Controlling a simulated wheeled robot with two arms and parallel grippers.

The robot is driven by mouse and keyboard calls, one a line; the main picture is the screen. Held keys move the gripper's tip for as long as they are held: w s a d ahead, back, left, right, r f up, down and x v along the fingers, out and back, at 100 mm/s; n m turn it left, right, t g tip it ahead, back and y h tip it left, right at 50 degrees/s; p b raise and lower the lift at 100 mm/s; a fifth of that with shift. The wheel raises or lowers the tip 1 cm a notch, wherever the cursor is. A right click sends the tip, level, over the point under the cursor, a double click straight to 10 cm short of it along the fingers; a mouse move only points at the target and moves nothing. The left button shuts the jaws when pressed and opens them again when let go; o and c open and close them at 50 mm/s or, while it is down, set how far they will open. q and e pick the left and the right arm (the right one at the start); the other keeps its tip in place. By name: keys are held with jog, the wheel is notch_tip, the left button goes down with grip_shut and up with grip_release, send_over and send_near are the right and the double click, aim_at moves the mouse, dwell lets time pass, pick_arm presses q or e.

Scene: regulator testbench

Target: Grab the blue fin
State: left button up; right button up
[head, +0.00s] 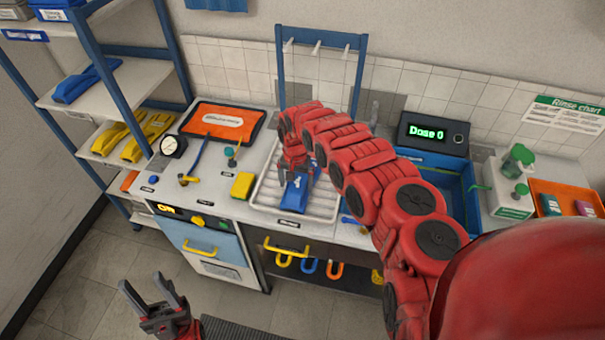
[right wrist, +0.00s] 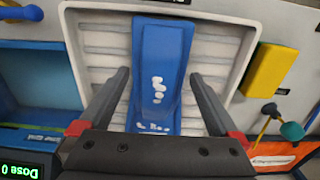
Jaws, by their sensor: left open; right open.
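A blue fin (head: 296,194) with white lettering lies in the ribbed white tray (head: 262,190) on the bench. It also shows in the right wrist view (right wrist: 161,60), lengthwise between my right fingers. My right gripper (right wrist: 160,78) is open, with one finger on each side of the fin and a gap visible on both sides. In the head view my right gripper (head: 294,172) is over the tray, partly hidden by its own arm. My left gripper (head: 148,292) is open and empty, low in front of the bench. Another blue fin-like piece (head: 86,80) lies on the left shelf.
A yellow sponge (head: 243,185) lies left of the tray, with a gauge (head: 174,146) and an orange mat (head: 222,121) beyond. A blue rack (head: 322,38) stands behind. A blue basin (head: 466,190) and the dose display (head: 433,133) are to the right.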

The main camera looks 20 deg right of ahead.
jog(key=shift+f, duration=0.75)
grip_shut()
